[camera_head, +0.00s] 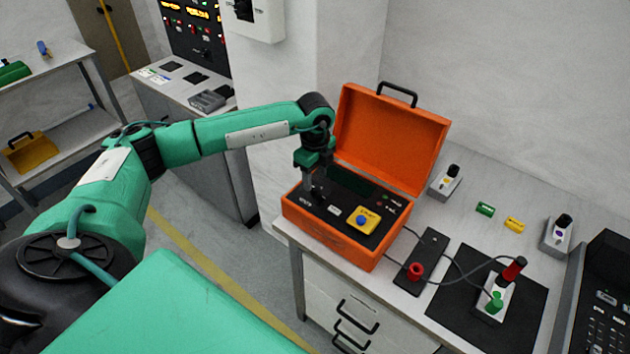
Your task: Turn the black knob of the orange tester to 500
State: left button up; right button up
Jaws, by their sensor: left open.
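The orange tester (331,246) stands on the bench with its lid (390,140) up and its black panel facing upward. A yellow block with a blue button (363,221) sits on the right part of the panel. My left gripper (309,197) points down over the left part of the panel, with its fingers close to the surface. It is open. The black knob cannot be made out; the gripper covers that part of the panel. The number markings are too small to read. My right gripper is not in view.
Cables run from the tester to a black plate with a red knob (415,270) and a black mat (480,311) holding a device with red and green parts. Small green (485,209) and yellow (514,225) blocks lie behind. A black console (606,300) stands at right.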

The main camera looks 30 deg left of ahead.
aim_at(315, 188)
pick_arm(q)
jog(key=shift+f, duration=1.8)
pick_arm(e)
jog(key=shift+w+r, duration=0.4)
pick_arm(q)
jog(key=c, duration=1)
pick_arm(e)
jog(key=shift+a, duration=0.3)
